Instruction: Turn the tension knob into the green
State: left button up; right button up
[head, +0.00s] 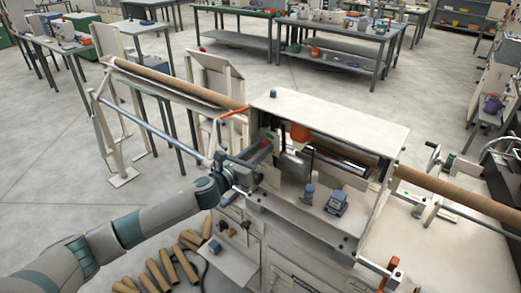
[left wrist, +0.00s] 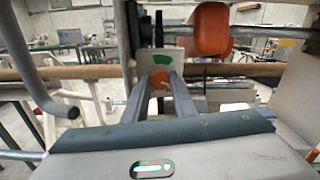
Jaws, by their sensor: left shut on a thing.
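The tension knob (left wrist: 159,79) is a small orange round knob, seen between the fingertips of my left gripper (left wrist: 160,83) in the left wrist view. The gripper is shut on it. Behind and above it stands a pale plate with a green sector (left wrist: 191,58). I cannot make out a pointer on the plate. In the head view my left gripper (head: 264,150) reaches into the left end of the winder (head: 330,115); the knob is hidden there. My right gripper is not in view.
An orange rounded part (head: 299,132) hangs close to the gripper and shows large in the left wrist view (left wrist: 212,28). Blue-grey devices (head: 337,203) stand on the winder's front deck. Brown tubes (head: 172,265) lie below my arm. Open floor lies at the left.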

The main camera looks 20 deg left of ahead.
pick_arm(q)
jog(key=n, duration=0.4)
jog(key=shift+n, duration=0.3)
jog(key=n+p, duration=0.1)
jog(key=n, duration=1.4)
jog(key=shift+p, duration=0.3)
jog(key=o, duration=1)
jog(key=shift+o, duration=0.2)
jog(key=shift+s, duration=0.15)
